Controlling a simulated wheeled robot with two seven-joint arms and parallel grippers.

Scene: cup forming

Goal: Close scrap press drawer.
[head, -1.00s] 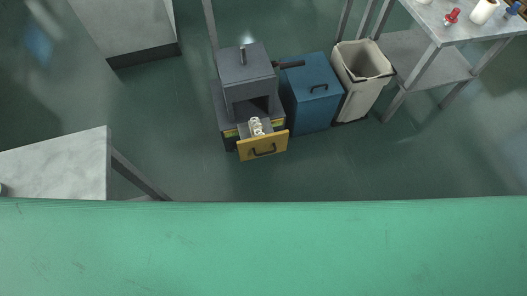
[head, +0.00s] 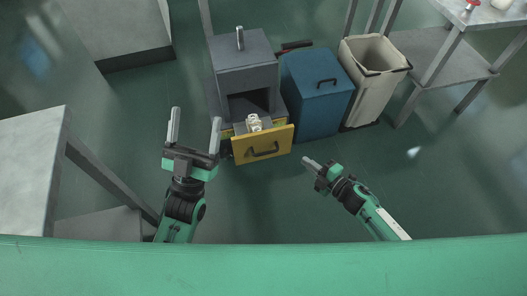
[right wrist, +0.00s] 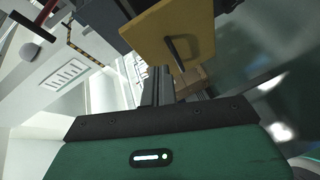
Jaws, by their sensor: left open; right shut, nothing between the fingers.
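The scrap press (head: 246,78) is a dark grey box with a square opening, standing on the floor ahead. Its drawer (head: 263,146), with a yellow front and a dark handle, is pulled out at the bottom. Pale scrap (head: 254,122) lies in it. My left gripper (head: 195,128) is open and empty, to the left of the drawer front. My right gripper (head: 308,164) is shut and empty, a little right of and nearer than the drawer front, apart from it in the head view. In the right wrist view the yellow drawer front (right wrist: 150,35) shows beyond the shut fingers (right wrist: 157,85).
A blue bin (head: 316,98) with a handle and a beige open bin (head: 370,75) stand right of the press. A table (head: 30,165) is at the left and a grey shelf table (head: 440,62) at the right. The floor before the drawer is clear.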

